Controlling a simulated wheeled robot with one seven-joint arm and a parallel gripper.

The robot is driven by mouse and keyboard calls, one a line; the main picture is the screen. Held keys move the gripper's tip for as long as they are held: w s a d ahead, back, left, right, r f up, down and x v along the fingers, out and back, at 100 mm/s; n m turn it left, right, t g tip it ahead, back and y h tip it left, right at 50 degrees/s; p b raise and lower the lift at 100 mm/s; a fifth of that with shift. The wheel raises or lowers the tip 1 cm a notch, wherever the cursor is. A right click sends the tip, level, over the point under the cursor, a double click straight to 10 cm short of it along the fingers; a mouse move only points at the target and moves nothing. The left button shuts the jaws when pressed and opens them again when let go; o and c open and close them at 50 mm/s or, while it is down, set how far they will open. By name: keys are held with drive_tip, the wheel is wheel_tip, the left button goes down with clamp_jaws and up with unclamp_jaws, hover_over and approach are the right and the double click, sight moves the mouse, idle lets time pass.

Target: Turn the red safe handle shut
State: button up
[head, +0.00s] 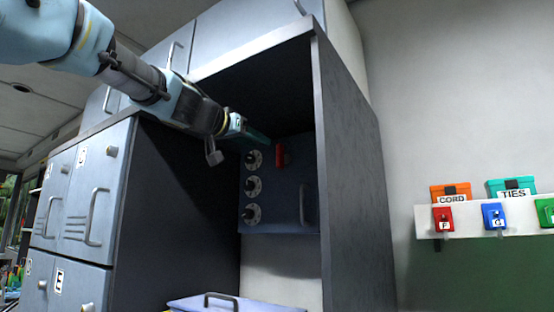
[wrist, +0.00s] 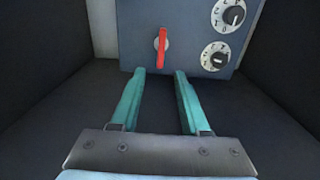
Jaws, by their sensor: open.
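The red safe handle (head: 280,156) is on the upper part of the blue-grey safe door (head: 275,215), inside a dark open cabinet bay. It stands roughly upright in the head view. In the wrist view the red handle (wrist: 162,48) also stands roughly upright, just beyond and between my fingertips. My gripper (wrist: 160,72) is open and empty, with two teal fingers apart. In the head view my gripper (head: 256,136) reaches into the bay from the upper left, near the handle. I cannot tell whether a finger touches it.
Three round dials (head: 253,186) run down the safe's left side. The bay's right wall (head: 350,160) and dark left wall (head: 190,200) bound the room. A lidded grey-blue box (head: 240,303) stands below. Orange (head: 451,191) and teal (head: 511,187) bins sit on a shelf at right.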

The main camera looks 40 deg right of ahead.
sight(278, 152)
drive_tip(key=p+x, duration=0.4)
drive_tip(key=x, duration=0.5)
drive_tip(key=shift+w+d+p, duration=0.1)
drive_tip(key=shift+d+p, duration=0.15)
drive_tip(key=shift+p, duration=0.15)
drive_tip(key=shift+w+d+f, duration=0.1)
drive_tip(key=shift+w+d, duration=0.05)
drive_tip(key=shift+d, duration=0.3)
clamp_jaws()
